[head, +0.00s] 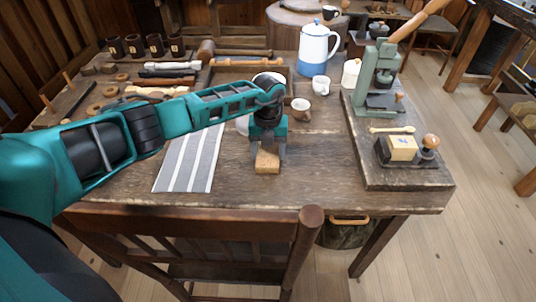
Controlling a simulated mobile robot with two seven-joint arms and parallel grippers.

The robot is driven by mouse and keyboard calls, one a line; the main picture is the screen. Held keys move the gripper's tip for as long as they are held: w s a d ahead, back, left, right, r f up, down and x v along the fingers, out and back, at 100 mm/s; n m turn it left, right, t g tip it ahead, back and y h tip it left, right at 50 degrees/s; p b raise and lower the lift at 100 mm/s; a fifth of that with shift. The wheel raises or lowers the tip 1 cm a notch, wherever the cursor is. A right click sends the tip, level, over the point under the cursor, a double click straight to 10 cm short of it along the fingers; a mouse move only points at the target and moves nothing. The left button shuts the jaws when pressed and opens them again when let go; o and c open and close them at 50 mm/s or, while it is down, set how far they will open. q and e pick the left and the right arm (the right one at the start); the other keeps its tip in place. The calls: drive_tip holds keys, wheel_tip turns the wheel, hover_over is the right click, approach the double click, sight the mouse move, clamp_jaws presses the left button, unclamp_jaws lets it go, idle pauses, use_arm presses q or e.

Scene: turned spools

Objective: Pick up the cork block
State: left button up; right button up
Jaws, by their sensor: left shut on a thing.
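The cork block (267,163) is a small tan block near the front middle of the wooden table. My left gripper (268,154) points down from above, with its fingers on either side of the block, shut on it. The block's upper part is partly hidden by the fingers. I cannot tell whether the block touches the table or is slightly above it. My right gripper is not in view.
A striped cloth (190,161) lies left of the block. A brown cup (301,109), white mug (320,85) and blue-white pot (317,48) stand behind. A board (385,177) with a green press (381,75) is on the right. A chair (190,227) stands in front.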

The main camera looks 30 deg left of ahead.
sight(268, 151)
use_arm(q)
drive_tip(key=shift+c, duration=0.4)
drive_tip(key=shift+r, duration=0.25)
wheel_tip(268, 151, up, 20)
drive_tip(key=shift+f+p, duration=0.25)
drive_tip(key=shift+p, duration=0.35)
drive_tip(key=o, duration=0.5)
drive_tip(key=c, duration=0.4)
